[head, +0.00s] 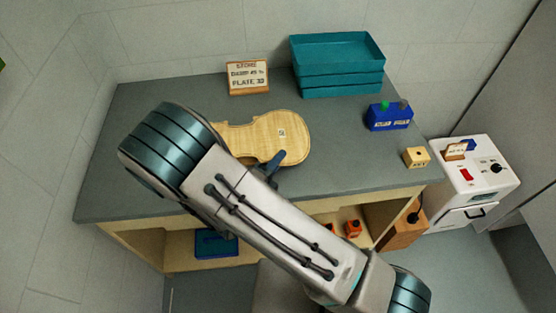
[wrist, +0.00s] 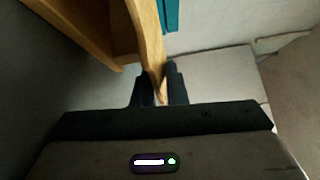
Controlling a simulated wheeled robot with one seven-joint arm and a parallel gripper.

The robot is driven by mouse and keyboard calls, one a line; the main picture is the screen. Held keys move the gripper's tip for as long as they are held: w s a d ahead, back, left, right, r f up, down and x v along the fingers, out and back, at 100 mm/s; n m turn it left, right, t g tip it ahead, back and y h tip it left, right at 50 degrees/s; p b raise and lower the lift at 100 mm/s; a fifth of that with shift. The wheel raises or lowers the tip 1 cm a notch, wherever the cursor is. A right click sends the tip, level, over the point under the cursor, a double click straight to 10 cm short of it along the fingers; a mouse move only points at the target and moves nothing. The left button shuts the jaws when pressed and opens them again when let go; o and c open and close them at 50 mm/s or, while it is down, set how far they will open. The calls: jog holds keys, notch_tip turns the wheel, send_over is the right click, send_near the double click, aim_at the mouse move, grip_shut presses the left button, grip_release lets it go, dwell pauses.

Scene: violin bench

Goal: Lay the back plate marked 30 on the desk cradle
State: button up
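A pale wooden violin back plate (head: 290,148) shows over the grey desk, partly hidden behind my arm. A small white label (head: 282,132) is on it, too small to read. My gripper (head: 272,164) is at the plate's near edge. In the wrist view, the plate (wrist: 149,38) is seen edge-on and runs between the two dark fingers of my gripper (wrist: 160,88), which look closed on it. I cannot make out the desk cradle; it may be hidden under the plate or my arm. I cannot tell how high the plate is above the desk.
A white machine (head: 474,185) stands to the right. Shelves below hold a blue tray (head: 216,243) and orange items (head: 353,229).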

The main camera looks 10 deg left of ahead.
jog(key=o, duration=0.4)
jog(key=shift+s+d+f, duration=0.1)
jog(key=shift+s+f, duration=0.1)
jog(key=shift+f, duration=0.55)
jog(key=shift+o, duration=0.2)
jog(key=shift+s, duration=0.1)
jog(key=shift+s+a+f, duration=0.1)
jog(key=shift+s+a, duration=0.1)
jog(key=shift+s, duration=0.05)
jog(key=r+b+v, duration=0.1)
jog(key=v, duration=1.1)
jog(key=shift+s+a+r, duration=0.25)
jog(key=shift+a+r, duration=0.05)
jog(key=shift+a, duration=0.1)
